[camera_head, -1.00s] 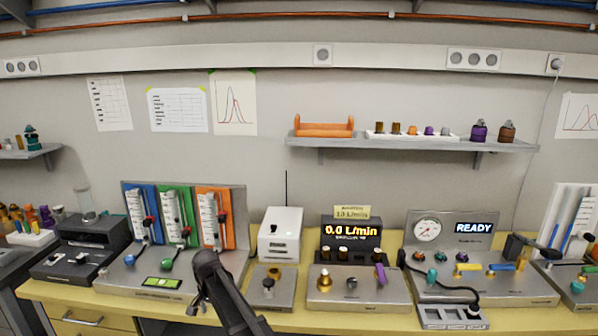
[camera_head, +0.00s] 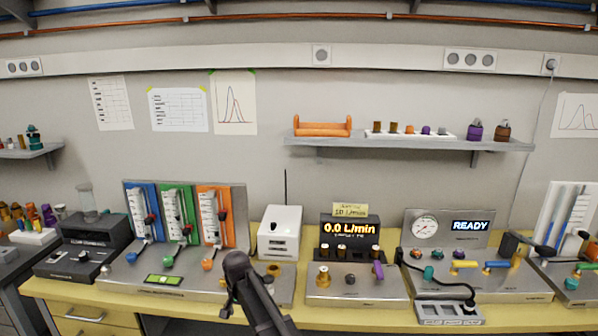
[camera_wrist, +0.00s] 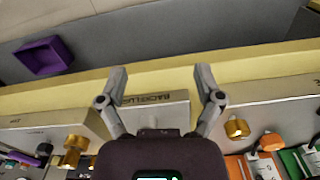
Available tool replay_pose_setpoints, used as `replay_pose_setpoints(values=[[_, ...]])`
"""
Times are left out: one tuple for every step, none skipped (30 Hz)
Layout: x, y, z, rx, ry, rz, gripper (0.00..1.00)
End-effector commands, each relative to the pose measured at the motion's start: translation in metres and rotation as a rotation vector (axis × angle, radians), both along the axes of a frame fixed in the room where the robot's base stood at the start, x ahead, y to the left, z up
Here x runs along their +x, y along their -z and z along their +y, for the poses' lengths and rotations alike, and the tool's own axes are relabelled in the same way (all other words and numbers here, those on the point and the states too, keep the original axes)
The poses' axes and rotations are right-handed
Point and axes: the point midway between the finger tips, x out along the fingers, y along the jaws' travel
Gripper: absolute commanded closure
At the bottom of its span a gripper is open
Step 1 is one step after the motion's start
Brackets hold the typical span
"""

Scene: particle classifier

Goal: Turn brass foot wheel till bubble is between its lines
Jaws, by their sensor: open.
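The brass foot wheel (camera_wrist: 237,128) shows in the wrist view, right of my gripper, at the near corner of the grey flow-tube panel (camera_wrist: 285,97). In the head view a small brass bit (camera_head: 222,283) at the panel's front right is partly behind my arm. A green bubble level (camera_head: 163,279) lies on that panel's front left; its bubble and lines are too small to read. My gripper (camera_wrist: 161,82) is open and empty, its fingers over the front of a plate marked BACKFLUSH (camera_wrist: 160,100). The fingers are apart from the wheel.
Another brass knob (camera_wrist: 75,143) is on the box at left in the wrist view. In the head view, a white box (camera_head: 279,235) and display (camera_head: 350,229) stand behind. The bench's yellow front strip (camera_wrist: 258,66) is clear.

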Motion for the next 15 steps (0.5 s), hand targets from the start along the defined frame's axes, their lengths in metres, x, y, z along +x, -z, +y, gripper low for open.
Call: replay_pose_setpoints(values=[[-0.005,-0.002,-0.017,0.000,-0.003,0.000,0.15],[-0.007,-0.002,-0.026,0.000,-0.006,0.000,0.15],[-0.010,-0.003,-0.038,0.000,-0.013,0.000,0.15],[-0.012,-0.004,-0.049,0.000,-0.016,0.000,0.15],[-0.015,-0.005,-0.061,0.000,-0.022,0.000,0.15],[-0.019,-0.006,-0.077,0.000,-0.030,0.000,0.15],[-0.023,-0.006,-0.089,0.000,-0.036,0.000,0.15],[-0.026,-0.007,-0.102,0.000,-0.043,0.000,0.15],[-0.032,-0.008,-0.118,0.000,-0.052,0.000,0.15],[-0.036,-0.009,-0.130,0.000,-0.058,0.000,0.15],[-0.040,-0.010,-0.141,0.000,-0.065,0.000,0.15],[-0.046,-0.011,-0.157,0.000,-0.073,0.000,0.15],[-0.050,-0.012,-0.168,0.000,-0.081,0.000,0.15],[-0.055,-0.012,-0.179,0.000,-0.087,0.000,0.15],[-0.062,-0.013,-0.193,0.000,-0.096,0.000,0.15]])
